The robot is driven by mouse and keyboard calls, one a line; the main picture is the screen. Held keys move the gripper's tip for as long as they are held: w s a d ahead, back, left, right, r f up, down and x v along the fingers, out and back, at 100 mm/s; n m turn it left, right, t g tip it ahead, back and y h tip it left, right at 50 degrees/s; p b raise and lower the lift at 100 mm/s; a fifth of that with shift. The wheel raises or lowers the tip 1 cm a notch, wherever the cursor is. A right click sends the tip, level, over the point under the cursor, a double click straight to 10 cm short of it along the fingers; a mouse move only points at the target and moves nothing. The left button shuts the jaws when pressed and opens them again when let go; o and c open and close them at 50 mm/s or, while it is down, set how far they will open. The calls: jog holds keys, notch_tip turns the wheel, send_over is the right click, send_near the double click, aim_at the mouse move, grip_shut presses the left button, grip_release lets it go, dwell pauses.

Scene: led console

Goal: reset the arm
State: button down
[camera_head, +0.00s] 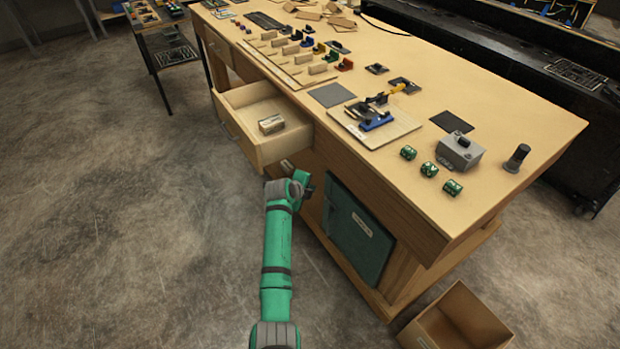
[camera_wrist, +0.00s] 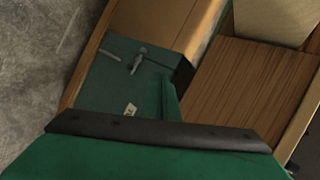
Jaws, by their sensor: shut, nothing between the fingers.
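My green and grey arm reaches up from the bottom middle of the head view. My gripper (camera_head: 306,186) is at its far end, small and dark, beside the workbench front, just below and right of the open drawer (camera_head: 246,143). Its fingers are hard to make out; it is shut and holds nothing.
The drawer holds a small brown box (camera_head: 271,124). A green cabinet door (camera_head: 357,235) is on the bench front, right of my gripper. An open wooden box (camera_head: 427,330) is on the floor at bottom right. Small parts cover the benchtop (camera_head: 520,120). The floor at left is clear.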

jog(key=s+d+f+n+t, duration=0.1)
jog(key=s+d+f+n, duration=0.25)
jog(key=s, duration=0.45)
jog(key=s+d+f+n+t+y, duration=0.1)
jog(key=s+d+f+n, duration=0.2)
jog(key=s+f, duration=0.3)
jog(key=s+d+f+n+t, duration=0.1)
jog(key=s+d+f+n, duration=0.25)
jog(key=s, duration=0.55)
jog(key=s+a+r+n+t+y, duration=0.1)
jog(key=s+r+n, duration=0.15)
jog(key=s, duration=0.65)
jog(key=s+a+r+n+y, duration=0.1)
jog(key=s+n, duration=0.3)
jog(key=s, duration=0.5)
jog(key=s+a+r+n+t, duration=0.1)
jog(key=s+a+r+n, duration=0.1)
jog(key=s+r, duration=0.8)
jog(key=s+a+r+n+t, duration=0.2)
jog(key=s+r+n, duration=0.2)
jog(key=s+r, duration=0.6)
jog(key=shift+s+a+r+y, duration=0.15)
jog(key=shift+s+a+y, duration=0.15)
jog(key=shift+s+y, duration=0.15)
